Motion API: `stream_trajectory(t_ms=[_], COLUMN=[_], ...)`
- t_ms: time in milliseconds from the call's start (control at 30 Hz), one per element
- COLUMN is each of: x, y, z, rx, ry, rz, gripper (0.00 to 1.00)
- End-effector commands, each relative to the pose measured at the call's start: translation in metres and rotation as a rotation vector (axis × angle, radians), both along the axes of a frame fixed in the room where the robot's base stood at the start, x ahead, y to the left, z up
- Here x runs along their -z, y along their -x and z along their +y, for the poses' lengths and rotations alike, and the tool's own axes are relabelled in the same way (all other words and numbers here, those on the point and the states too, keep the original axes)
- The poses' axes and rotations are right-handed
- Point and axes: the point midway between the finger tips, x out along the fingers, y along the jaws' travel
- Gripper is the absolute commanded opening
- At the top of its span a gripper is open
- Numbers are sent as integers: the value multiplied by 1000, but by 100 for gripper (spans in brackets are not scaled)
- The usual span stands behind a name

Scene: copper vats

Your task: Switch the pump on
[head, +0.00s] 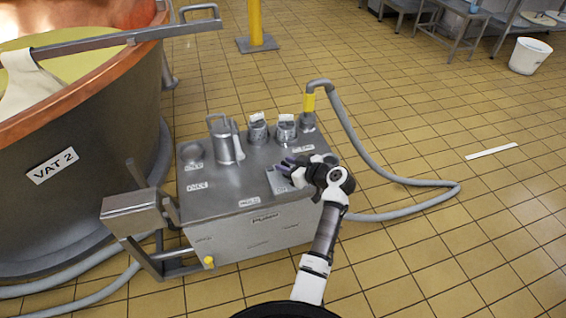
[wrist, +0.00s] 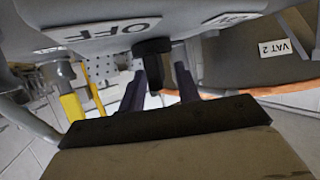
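The pump (head: 250,225) is a grey metal cabinet on the floor, with a labelled top panel. My gripper (head: 287,166) reaches over the right front part of that panel, close to a raised plate, and hides what is under it. In the wrist view, the two dark fingers of my gripper (wrist: 161,88) are apart. A black switch lever (wrist: 153,62) shows between them, with gaps visible beside it. An OFF label (wrist: 98,34) lies to the left of the lever and a partly cut-off ON label (wrist: 230,18) to the right. Contact with the lever cannot be told.
The copper vat labelled VAT 2 (head: 75,190) stands close on the left. A metal can with a handle (head: 224,142) and round fittings (head: 272,130) stand on the pump top. A grey hose (head: 350,135) curves onto the floor at right.

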Motion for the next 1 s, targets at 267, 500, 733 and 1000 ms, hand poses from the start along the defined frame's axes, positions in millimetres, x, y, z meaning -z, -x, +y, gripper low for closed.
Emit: stream_trajectory(t_ms=[267,500,733,1000], x=[8,9,9,9], y=[-14,-14,-14,-14], z=[15,16,16,16], rx=[0,0,0,4], ry=[-1,-1,-1,0], rz=[1,1,1,0], gripper=[33,33,5,0])
